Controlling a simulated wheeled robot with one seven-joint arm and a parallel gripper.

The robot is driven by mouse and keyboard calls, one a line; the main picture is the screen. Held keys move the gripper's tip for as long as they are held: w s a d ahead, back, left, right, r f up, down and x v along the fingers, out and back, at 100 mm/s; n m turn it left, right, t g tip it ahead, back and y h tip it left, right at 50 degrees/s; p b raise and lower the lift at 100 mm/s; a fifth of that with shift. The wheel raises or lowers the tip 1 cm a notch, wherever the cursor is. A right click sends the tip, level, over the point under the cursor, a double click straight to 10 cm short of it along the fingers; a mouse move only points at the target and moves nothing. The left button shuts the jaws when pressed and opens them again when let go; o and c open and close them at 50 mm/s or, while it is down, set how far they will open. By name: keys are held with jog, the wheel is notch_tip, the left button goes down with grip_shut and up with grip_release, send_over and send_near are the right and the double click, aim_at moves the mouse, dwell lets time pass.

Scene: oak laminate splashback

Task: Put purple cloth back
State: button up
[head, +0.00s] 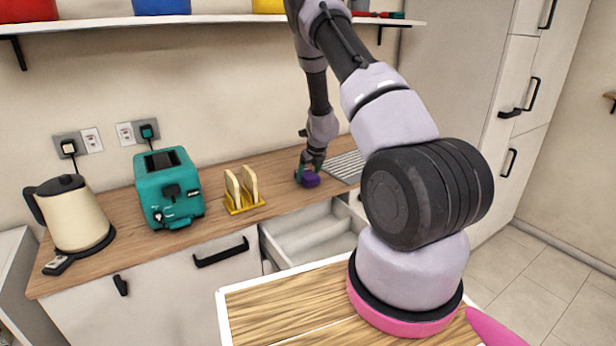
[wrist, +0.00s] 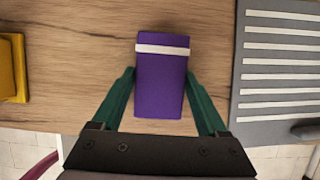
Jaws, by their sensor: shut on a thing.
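The purple cloth (wrist: 160,85) is a folded block with a white band across its far end. It also shows in the head view as a small purple shape (head: 310,181) on the wooden counter, below my gripper (head: 306,170). In the wrist view my gripper (wrist: 160,100) has its green fingers on both sides of the cloth, shut on it. The cloth is at or just above the counter; I cannot tell whether it touches the wood.
An open, empty-looking drawer (head: 310,232) juts out below the counter (head: 275,209). A grey and white striped mat (wrist: 280,70) lies right of the cloth. A yellow toast rack (head: 243,208), teal toaster (head: 168,187) and cream kettle (head: 75,213) stand to the left. A shelf (head: 220,19) runs above.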

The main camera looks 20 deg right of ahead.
jog(key=shift+f, duration=0.2)
jog(key=o, duration=1.2)
jog(key=shift+f, duration=0.1)
